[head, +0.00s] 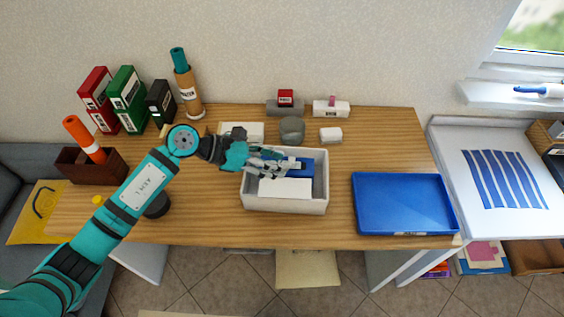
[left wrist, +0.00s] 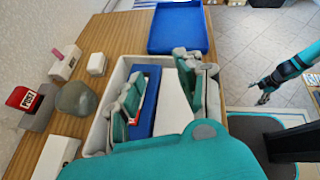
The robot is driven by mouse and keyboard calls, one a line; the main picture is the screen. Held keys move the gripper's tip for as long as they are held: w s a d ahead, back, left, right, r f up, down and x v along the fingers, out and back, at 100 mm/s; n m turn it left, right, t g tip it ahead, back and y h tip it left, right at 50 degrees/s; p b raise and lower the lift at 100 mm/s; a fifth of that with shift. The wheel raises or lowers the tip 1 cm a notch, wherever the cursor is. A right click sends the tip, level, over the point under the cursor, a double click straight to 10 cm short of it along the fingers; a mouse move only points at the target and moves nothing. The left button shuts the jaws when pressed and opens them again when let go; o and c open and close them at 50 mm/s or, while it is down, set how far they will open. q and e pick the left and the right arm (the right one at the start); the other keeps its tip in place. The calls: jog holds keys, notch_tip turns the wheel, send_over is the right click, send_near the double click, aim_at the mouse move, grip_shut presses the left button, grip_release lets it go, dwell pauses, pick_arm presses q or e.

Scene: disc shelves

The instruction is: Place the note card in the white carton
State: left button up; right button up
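The white carton (head: 285,207) stands on the middle of the wooden desk; it also shows in the left wrist view (left wrist: 98,136). A flat white card (head: 285,188), which looks like the note card, lies inside it along the near side; the left wrist view shows it too (left wrist: 172,103). A blue box (head: 305,168) lies beside it in the carton. My left gripper (head: 283,166) is over the carton, its fingers spread apart on either side in the left wrist view (left wrist: 160,92), with nothing visibly gripped. My right gripper (left wrist: 261,92) is off the desk, its fingers apart and empty.
A blue tray (head: 405,203) lies to the right of the carton. A grey stone-like object (head: 291,128), a red-topped stamp block (head: 286,103) and a small white box (head: 330,135) stand behind it. Binders (head: 127,95) and a brown pen box (head: 91,167) stand at left.

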pick_arm(q)
jog(key=b+v, duration=0.2)
jog(key=v, duration=0.8)
jog(key=shift+a+f+b, duration=0.15)
jog(key=shift+b, duration=0.25)
jog(key=shift+s, duration=0.1)
dwell(0.5)
